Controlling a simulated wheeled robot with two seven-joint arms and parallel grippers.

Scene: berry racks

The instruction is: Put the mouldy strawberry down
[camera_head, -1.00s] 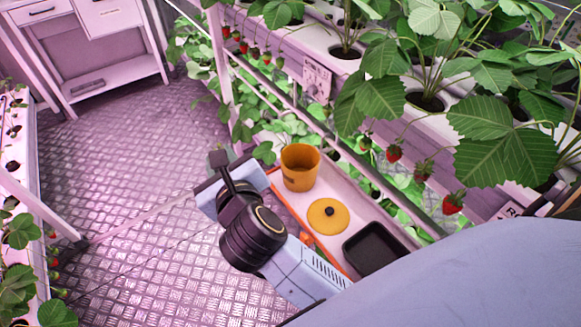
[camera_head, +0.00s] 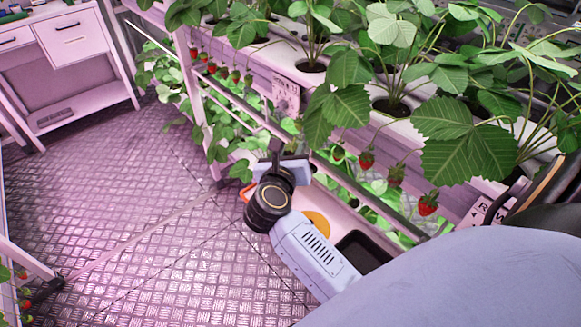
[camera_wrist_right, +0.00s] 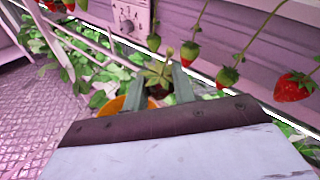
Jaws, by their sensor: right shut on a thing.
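My right gripper (camera_head: 276,150) is over the far end of a white tray beside the berry rack. In the right wrist view its two fingers (camera_wrist_right: 160,88) are shut on a strawberry (camera_wrist_right: 158,74), whose green leafy top shows between them. The fruit's body is mostly hidden, so any mould cannot be made out. An orange cup (camera_wrist_right: 112,106) shows just beyond and below the fingers in the wrist view. In the head view the gripper and wrist hide the cup. My left gripper is not in view.
The tray (camera_head: 340,222) also holds a yellow lid (camera_head: 318,223), partly hidden by my arm, and a black shallow dish (camera_head: 362,250). Ripe strawberries (camera_head: 366,160) hang from the rack, close to the gripper in the wrist view. A rack rail (camera_head: 330,165) runs beside the tray. The floor at left is clear.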

